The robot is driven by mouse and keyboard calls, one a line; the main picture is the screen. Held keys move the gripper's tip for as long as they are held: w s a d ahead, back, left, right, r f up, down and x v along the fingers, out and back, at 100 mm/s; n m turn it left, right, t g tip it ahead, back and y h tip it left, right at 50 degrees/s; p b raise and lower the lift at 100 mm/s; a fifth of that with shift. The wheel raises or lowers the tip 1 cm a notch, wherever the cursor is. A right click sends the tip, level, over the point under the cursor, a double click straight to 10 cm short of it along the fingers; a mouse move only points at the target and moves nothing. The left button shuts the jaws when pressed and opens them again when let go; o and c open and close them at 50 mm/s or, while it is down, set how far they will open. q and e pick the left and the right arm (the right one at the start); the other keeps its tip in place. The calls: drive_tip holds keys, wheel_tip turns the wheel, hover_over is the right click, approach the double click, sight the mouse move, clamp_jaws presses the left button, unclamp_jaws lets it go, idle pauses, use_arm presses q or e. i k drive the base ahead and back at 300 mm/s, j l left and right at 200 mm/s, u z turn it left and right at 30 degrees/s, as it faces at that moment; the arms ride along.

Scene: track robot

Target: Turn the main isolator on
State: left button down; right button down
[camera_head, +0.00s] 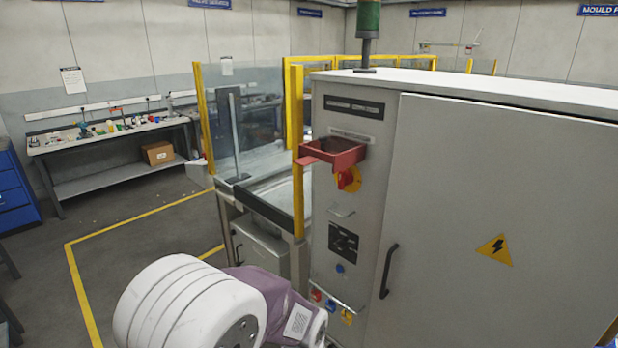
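The main isolator is a red rotary knob (346,180) on a yellow plate (355,178), on the narrow front face of a grey electrical cabinet (333,250). A red box-like frame or cover (340,153) sticks out just above it and overlaps its top. The knob's exact angle is too small to read. A white and purple link of one of my arms fills the bottom centre, below and left of the isolator. Neither gripper shows in this view.
The cabinet door (500,200) has a black handle (388,271). Yellow-framed guarding (201,120) stands left; floor beyond is clear.

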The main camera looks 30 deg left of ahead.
sight(345, 176)
drive_tip(key=u, duration=0.75)
